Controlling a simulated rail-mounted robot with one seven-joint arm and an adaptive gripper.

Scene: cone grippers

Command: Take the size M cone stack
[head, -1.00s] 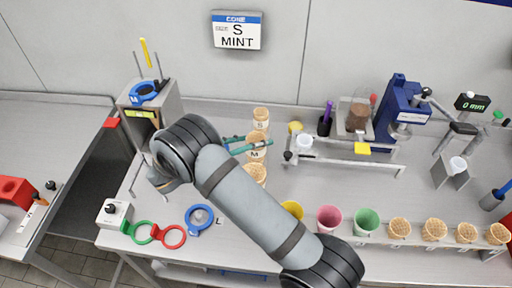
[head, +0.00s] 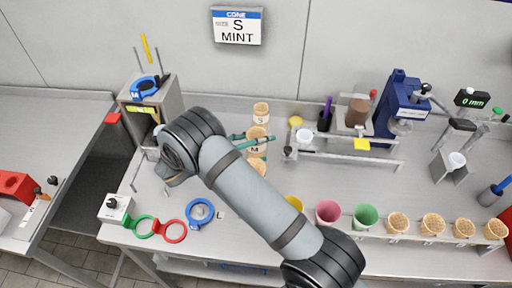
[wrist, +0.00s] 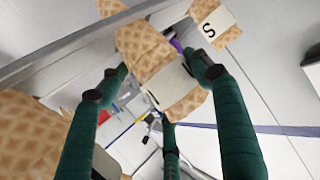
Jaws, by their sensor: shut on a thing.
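The M cone stack (head: 256,133) is a waffle-cone stack with a white "M" label, standing upright in the middle of a row in the head view. My gripper (head: 256,143) has green fingers closed around it at about label height. In the wrist view, my gripper (wrist: 165,85) has its fingers around the same cone stack (wrist: 147,50), whose label is partly hidden. The S cone stack (head: 261,108) stands just behind it and also shows in the wrist view (wrist: 228,36). Another cone stack (head: 259,167) stands in front, partly hidden by my arm.
A wall sign (head: 237,25) reads "CONE S MINT". A metal rack (head: 345,156) stands to the right. Pink (head: 327,212) and green (head: 366,216) cups and several single cones line the front right. A grey box (head: 150,97) with a blue ring stands left.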

